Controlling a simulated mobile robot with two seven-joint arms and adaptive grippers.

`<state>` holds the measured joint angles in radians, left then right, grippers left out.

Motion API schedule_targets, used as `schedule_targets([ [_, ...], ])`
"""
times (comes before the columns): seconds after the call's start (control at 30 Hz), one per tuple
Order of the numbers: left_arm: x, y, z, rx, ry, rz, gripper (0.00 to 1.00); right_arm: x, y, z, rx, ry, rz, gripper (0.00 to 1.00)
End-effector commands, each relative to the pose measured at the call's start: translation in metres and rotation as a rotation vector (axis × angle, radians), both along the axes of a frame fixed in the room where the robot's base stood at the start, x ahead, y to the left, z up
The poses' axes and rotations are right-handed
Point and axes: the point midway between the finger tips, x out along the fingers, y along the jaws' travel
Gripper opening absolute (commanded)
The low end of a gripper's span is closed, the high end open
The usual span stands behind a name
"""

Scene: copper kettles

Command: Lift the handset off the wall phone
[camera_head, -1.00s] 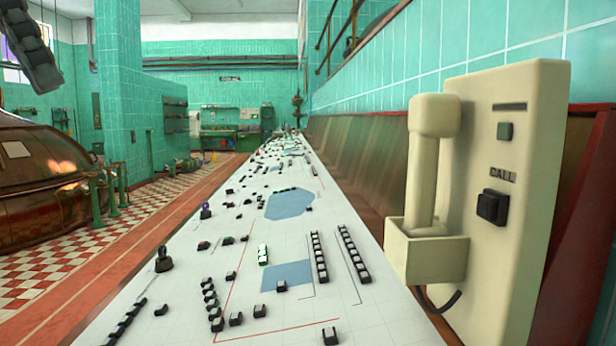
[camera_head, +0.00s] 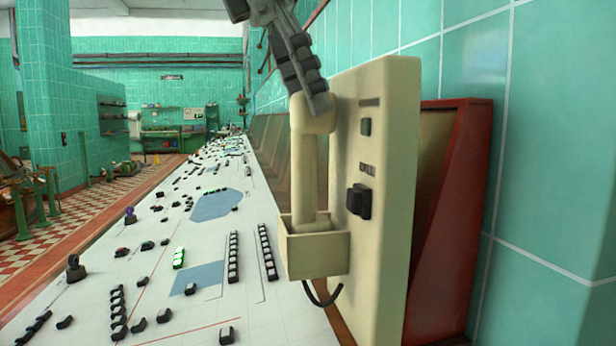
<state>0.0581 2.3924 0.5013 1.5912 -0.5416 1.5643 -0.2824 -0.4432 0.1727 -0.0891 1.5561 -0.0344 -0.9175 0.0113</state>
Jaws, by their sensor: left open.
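The cream wall phone (camera_head: 382,240) stands on the right of the head view, with a dark square button and a smaller green one on its face. Its cream handset (camera_head: 309,175) is upright, its lower end in the box-shaped cradle (camera_head: 315,256). A dark cord loops below the cradle. My left gripper (camera_head: 312,92) comes down from the top edge, open. Its dark, ridged finger overlaps the top of the handset in the picture; whether it touches I cannot tell. The other finger is not clearly seen. My right gripper is not in view.
A long white control desk (camera_head: 120,262) with many black buttons runs away to the left of the phone. A red-framed panel (camera_head: 450,230) and teal tiled wall (camera_head: 555,150) lie to its right. Red-and-white checkered floor (camera_head: 70,215) is at far left.

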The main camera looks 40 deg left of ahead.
Motion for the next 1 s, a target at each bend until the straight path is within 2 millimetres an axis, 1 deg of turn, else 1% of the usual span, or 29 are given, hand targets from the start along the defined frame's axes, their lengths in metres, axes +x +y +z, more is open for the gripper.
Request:
schedule_targets([
  [0.03, 0.002, -0.002, -0.009, 0.001, 0.006, -0.001, 0.67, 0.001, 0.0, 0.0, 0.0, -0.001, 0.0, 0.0],
  [0.2, 0.01, -0.008, -0.03, 0.001, 0.003, -0.001, 0.67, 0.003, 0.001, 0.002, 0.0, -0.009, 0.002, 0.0],
  [0.33, 0.012, -0.011, -0.036, 0.0, 0.003, -0.001, 0.67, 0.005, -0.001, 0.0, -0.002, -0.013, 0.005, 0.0],
  [0.5, 0.013, -0.011, -0.037, 0.0, 0.002, 0.001, 0.67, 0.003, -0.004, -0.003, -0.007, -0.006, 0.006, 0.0],
  [0.53, 0.012, -0.011, -0.037, 0.0, 0.002, 0.001, 0.66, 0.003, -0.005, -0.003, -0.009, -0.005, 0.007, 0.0],
  [1.0, 0.012, -0.011, -0.036, 0.0, 0.001, 0.0, 0.08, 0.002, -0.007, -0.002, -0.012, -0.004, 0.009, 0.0],
])
